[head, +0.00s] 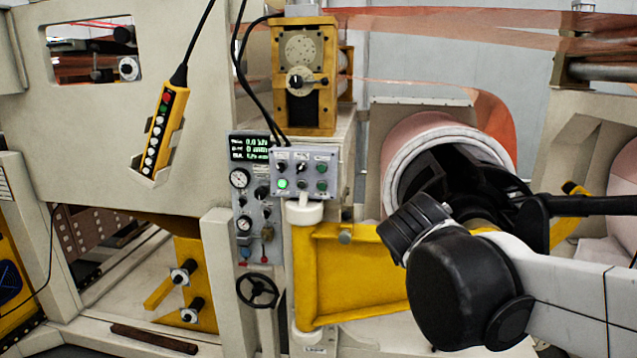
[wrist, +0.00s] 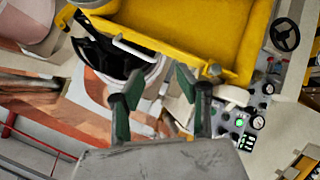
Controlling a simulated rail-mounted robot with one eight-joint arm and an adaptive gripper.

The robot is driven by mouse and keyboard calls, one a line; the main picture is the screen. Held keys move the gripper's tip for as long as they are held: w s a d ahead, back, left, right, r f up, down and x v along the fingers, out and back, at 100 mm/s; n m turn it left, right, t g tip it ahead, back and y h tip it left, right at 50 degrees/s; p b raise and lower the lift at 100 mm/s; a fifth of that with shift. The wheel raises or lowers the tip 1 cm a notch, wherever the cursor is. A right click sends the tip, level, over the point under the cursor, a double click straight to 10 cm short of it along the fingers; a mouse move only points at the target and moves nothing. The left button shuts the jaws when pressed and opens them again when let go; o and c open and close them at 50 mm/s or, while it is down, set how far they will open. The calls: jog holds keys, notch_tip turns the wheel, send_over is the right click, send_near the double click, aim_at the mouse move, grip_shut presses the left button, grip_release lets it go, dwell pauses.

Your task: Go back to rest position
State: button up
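My gripper (wrist: 160,74) shows in the wrist view with its two dark green fingers apart. Nothing is held between them. Beyond the fingers are the yellow bracket (wrist: 185,30) and a pale roll end; no contact shows. In the head view my arm comes in from the right, with its black joints in front of the yellow bracket (head: 350,275) and the copper foil roll (head: 410,140). My gripper's fingers cannot be made out there.
A control box (head: 303,172) with a lit green button stands left of my arm; it also shows in the wrist view (wrist: 237,122). A black handwheel (head: 257,290) is below it. A yellow pendant (head: 164,130) hangs at the left. Copper foil (head: 430,22) runs across the top.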

jog(key=s+f+m+g+y, duration=0.1)
jog(key=s+f, duration=0.2)
jog(key=s, duration=0.3)
jog(key=s+f+m+g+y, duration=0.1)
jog(key=s+f, duration=0.2)
jog(key=s, duration=0.3)
jog(key=s+d+f+m+g+y, duration=0.1)
jog(key=s+f+y, duration=0.1)
jog(key=s, duration=0.5)
jog(key=shift+f, duration=0.6)
jog(key=shift+d, duration=0.1)
